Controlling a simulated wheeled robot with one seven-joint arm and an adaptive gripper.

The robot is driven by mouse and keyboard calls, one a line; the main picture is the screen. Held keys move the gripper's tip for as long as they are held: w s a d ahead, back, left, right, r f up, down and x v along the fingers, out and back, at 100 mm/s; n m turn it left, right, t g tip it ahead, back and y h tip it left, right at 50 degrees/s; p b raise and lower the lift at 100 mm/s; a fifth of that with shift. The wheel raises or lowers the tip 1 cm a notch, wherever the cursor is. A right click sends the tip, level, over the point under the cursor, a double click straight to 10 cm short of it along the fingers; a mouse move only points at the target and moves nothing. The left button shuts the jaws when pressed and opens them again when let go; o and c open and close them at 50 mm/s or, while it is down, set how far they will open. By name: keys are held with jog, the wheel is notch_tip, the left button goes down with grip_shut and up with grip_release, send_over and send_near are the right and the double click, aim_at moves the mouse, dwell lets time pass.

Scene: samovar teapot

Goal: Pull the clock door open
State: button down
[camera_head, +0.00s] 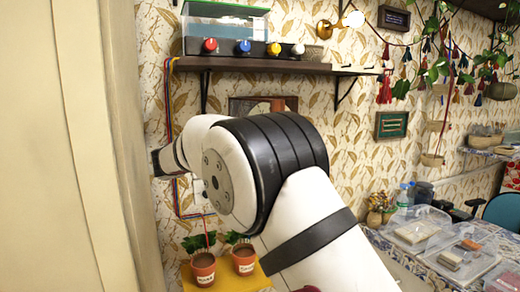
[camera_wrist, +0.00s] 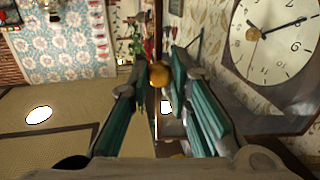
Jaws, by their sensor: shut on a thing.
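In the wrist view the clock's white face (camera_wrist: 275,38) with black hands and numerals is at the upper right. A dark frame with a see-through pane (camera_wrist: 250,112) lies below and beside the face; how far the door stands open is hard to tell. A round orange-yellow knob (camera_wrist: 159,75) sits between the fingertips. My gripper (camera_wrist: 166,74), with teal finger pads, is shut on the knob, and its two fingers reach in from below. In the head view my white arm covers most of the middle, and the gripper and clock face are hidden.
A dark shelf (camera_head: 300,67) carries a box with coloured knobs (camera_head: 228,32). Two potted plants (camera_head: 203,269) stand on a yellow support below my arm. A cream panel (camera_head: 75,150) fills the left. A table with clear boxes (camera_head: 460,255) is at the right.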

aim_at(270, 109)
jog(key=c, duration=1.5)
grip_release()
jog(key=shift+o, duration=0.2)
notch_tip(270, 109, up, 10)
jog(key=shift+r, duration=0.1)
